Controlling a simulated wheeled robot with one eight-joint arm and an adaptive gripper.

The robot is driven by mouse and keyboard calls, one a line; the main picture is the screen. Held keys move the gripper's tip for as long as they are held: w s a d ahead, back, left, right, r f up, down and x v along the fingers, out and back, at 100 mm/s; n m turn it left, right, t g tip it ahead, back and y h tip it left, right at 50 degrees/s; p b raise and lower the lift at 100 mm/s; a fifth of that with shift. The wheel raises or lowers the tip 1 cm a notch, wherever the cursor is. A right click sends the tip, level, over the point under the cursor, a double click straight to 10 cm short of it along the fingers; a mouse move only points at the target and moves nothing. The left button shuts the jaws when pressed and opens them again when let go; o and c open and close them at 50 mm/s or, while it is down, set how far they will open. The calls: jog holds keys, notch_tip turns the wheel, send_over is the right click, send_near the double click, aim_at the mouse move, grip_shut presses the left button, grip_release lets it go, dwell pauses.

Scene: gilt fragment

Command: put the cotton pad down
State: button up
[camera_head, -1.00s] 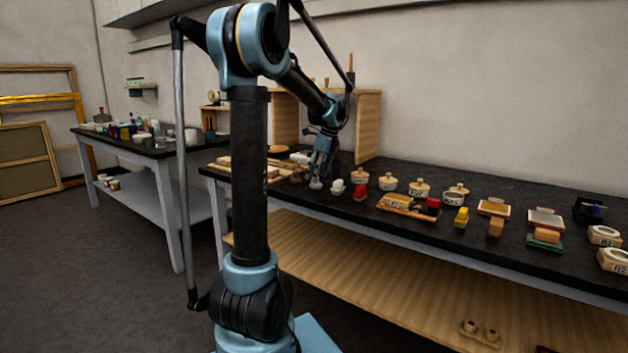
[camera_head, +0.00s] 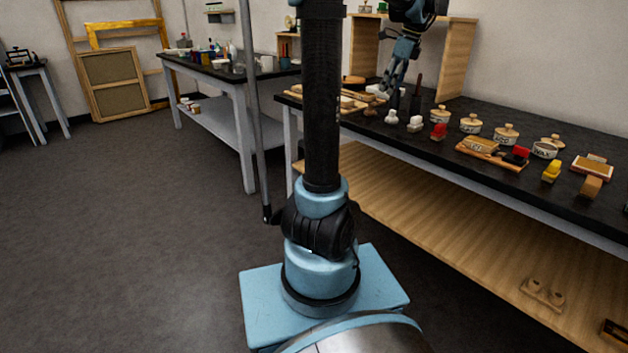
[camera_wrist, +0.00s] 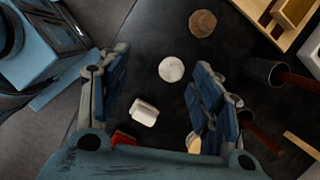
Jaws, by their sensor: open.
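My gripper (camera_head: 388,86) is open and empty, held above the black worktop (camera_head: 480,172). In the wrist view the gripper (camera_wrist: 160,66) has its fingers spread wide, with the worktop between them. A round white pad (camera_wrist: 171,69) stands between the fingers in that view, below and clear of them. It looks like the cotton pad, a small white knobbed shape in the head view (camera_head: 391,117). A second white, blockier piece (camera_wrist: 144,112) stands close by, also in the head view (camera_head: 416,123).
A brown round piece (camera_wrist: 202,23) and a red one (camera_head: 438,131) stand in the same row. Dark holders with brown handles (camera_wrist: 268,72) stand close to the right finger. Lidded pots (camera_head: 470,123) stand behind, and a wooden shelf unit (camera_head: 457,55) rises at the back.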

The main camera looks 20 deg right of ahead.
jog(key=s+a+f+n, duration=0.2)
jog(key=a+f+n, duration=0.15)
jog(key=a, duration=0.45)
jog(key=s+a+f+n, duration=0.2)
jog(key=a+n, duration=0.3)
jog(key=a, duration=0.4)
jog(key=s+a+f+n, duration=0.3)
jog(key=a+n, duration=0.2)
jog(key=a, duration=0.3)
jog(key=s+a+f+n+h, duration=0.1)
jog(key=s+a+f+n, duration=1.1)
jog(key=s+f+n, duration=0.2)
notch_tip(320, 180, down, 2)
jog(key=shift+a+f+h, duration=0.15)
jog(key=shift+a+h, duration=0.05)
jog(key=shift+h, duration=0.2)
